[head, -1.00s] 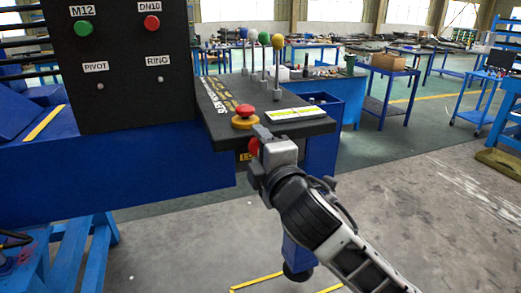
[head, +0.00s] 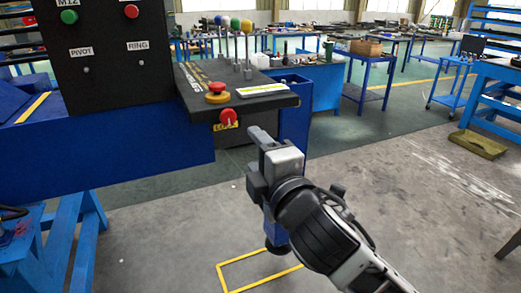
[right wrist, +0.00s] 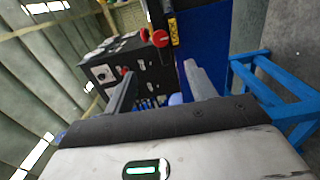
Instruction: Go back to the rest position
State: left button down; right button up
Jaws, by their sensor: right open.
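My right gripper (head: 256,148) is open and empty in the head view, in front of and below the black control shelf (head: 243,108). Its two fingers also show apart in the right wrist view (right wrist: 160,85), with nothing between them. A red knob (head: 228,116) with a yellow label sits on the shelf's front edge, left of the gripper and apart from it. The red knob also shows in the right wrist view (right wrist: 160,38). A red emergency button (head: 216,91) on a yellow base stands on the shelf. My left gripper is not in view.
A black panel (head: 105,60) with a green and a red button stands at left on a blue frame (head: 110,142). Several ball-topped levers (head: 235,45) rise from the shelf. Blue worktables (head: 370,75) stand behind. The grey floor (head: 400,190) at right is open.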

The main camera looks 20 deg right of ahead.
jog(key=shift+s, duration=0.1)
notch_tip(320, 180, down, 13)
jog(key=s+m+g, duration=0.1)
jog(key=m+g, duration=0.2)
jog(key=m, duration=0.1)
jog(key=s+d+f+m+g, duration=0.1)
jog(key=s+f+m, duration=0.5)
jog(key=f, duration=0.6)
jog(key=s+d+f+m+g, duration=0.2)
jog(key=s+f+m, duration=0.4)
jog(key=s+f, duration=0.5)
jog(key=shift+s+f+m+g, duration=0.2)
jog(key=shift+f+m+g, duration=0.2)
jog(key=shift+f+g, duration=0.5)
jog(key=shift+d, duration=0.1)
